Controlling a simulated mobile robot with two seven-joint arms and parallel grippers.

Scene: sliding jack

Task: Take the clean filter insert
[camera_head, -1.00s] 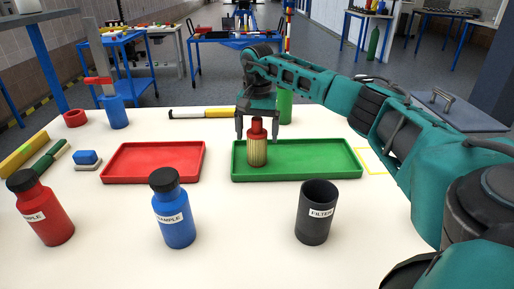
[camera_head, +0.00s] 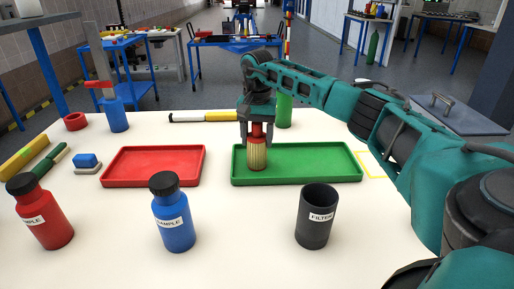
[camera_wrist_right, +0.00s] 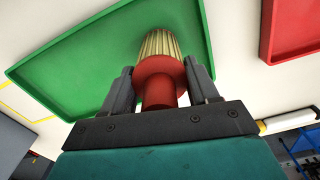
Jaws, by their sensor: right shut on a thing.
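The filter insert (camera_head: 257,155) has a ribbed cream body and a red cap. It stands upright at the left end of the green tray (camera_head: 320,162). My right gripper (camera_head: 257,138) is above it with its fingers on either side of the red cap, shut on it. In the right wrist view the insert (camera_wrist_right: 160,62) shows between the fingers, its ribbed end pointing away over the green tray (camera_wrist_right: 70,75). The dark cup labelled FILTER (camera_head: 316,218) stands upright and open in front of the green tray. My left gripper is not in view.
A red tray (camera_head: 153,167) lies empty to the left. A blue bottle (camera_head: 173,215) and a red bottle (camera_head: 42,215) stand at the front. A green cylinder (camera_head: 284,110) stands behind the green tray. The white table between cup and blue bottle is clear.

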